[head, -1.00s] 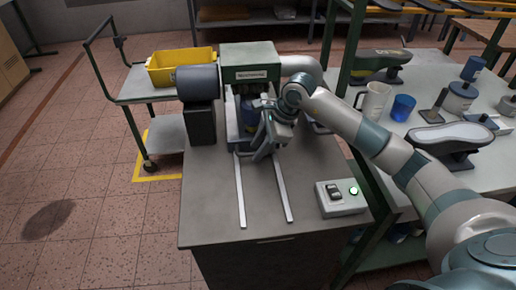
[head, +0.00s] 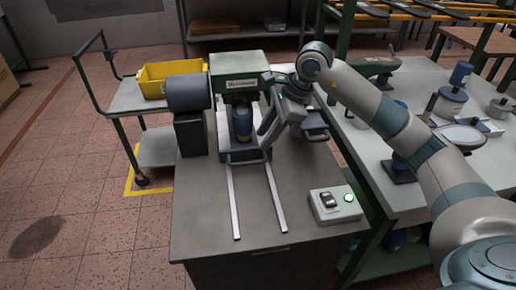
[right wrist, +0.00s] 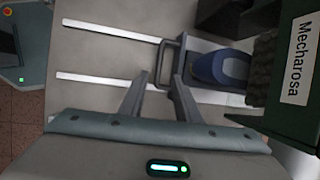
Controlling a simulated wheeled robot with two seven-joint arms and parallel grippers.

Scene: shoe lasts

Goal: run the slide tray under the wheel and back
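The slide tray (head: 233,156) sits at the back end of its two pale rails, under the green machine head. A dark blue shoe last (head: 242,124) stands on it; it also shows in the right wrist view (right wrist: 222,67). The tray's dark U-shaped handle (right wrist: 164,62) points forward along the rails. My right gripper (head: 266,138) is at the right of the tray's front. In the right wrist view my gripper's fingers (right wrist: 160,84) are apart, with the handle's near end between them; contact is unclear. My left gripper is out of view.
A dark motor drum (head: 189,92) stands left of the green machine head (head: 238,70). A trolley with a yellow bin (head: 165,78) stands back left. The bench front is clear.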

